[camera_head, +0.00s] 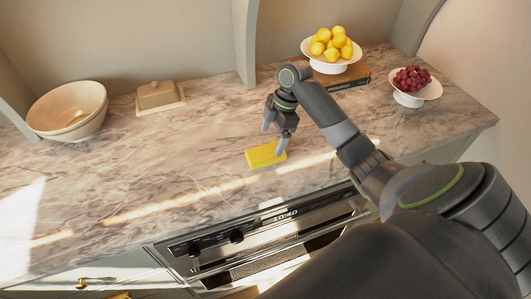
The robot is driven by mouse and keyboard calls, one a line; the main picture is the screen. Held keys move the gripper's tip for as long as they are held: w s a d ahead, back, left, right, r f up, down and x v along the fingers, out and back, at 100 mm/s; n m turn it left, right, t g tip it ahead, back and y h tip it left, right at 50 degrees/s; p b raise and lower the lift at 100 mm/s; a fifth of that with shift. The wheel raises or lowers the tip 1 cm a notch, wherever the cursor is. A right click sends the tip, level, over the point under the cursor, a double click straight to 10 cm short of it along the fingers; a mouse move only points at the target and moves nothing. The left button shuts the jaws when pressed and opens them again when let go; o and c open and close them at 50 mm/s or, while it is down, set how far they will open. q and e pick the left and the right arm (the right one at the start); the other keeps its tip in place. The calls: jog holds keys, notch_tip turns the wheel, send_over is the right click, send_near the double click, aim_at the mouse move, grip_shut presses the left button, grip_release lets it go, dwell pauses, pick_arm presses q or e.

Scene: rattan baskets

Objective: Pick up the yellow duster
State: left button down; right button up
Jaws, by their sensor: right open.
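The yellow duster (262,156) is a small yellow block lying flat on the marble counter, near the front edge above the oven. My right gripper (274,140) is just above and behind it, fingers pointing down and apart. One fingertip overlaps the duster's right end in the picture; I cannot tell whether they touch. Nothing shows between the fingers. My left gripper does not show.
The marble counter (180,165) is clear left of the duster. Stacked bowls (68,112) and a butter dish (160,98) stand at the back left. An oven (270,240) is below.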

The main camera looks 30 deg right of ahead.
aim_at(267, 151)
jog(key=shift+s+a+f, duration=0.1)
jog(key=shift+f, duration=0.2)
jog(key=x, duration=0.1)
jog(key=p+x, duration=0.1)
jog(key=x, duration=0.1)
jog(key=p+x, duration=0.1)
jog(key=shift+w+a+f, duration=0.15)
jog(key=shift+w+f, duration=0.15)
jog(key=shift+f, duration=0.4)
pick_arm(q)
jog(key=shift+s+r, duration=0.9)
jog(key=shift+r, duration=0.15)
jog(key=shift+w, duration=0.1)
pick_arm(e)
jog(key=shift+c, duration=0.4)
jog(key=shift+c, duration=1.2)
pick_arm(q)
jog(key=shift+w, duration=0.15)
pick_arm(e)
jog(key=c, duration=0.7)
jog(key=shift+r, duration=0.1)
jog(key=shift+c, duration=0.2)
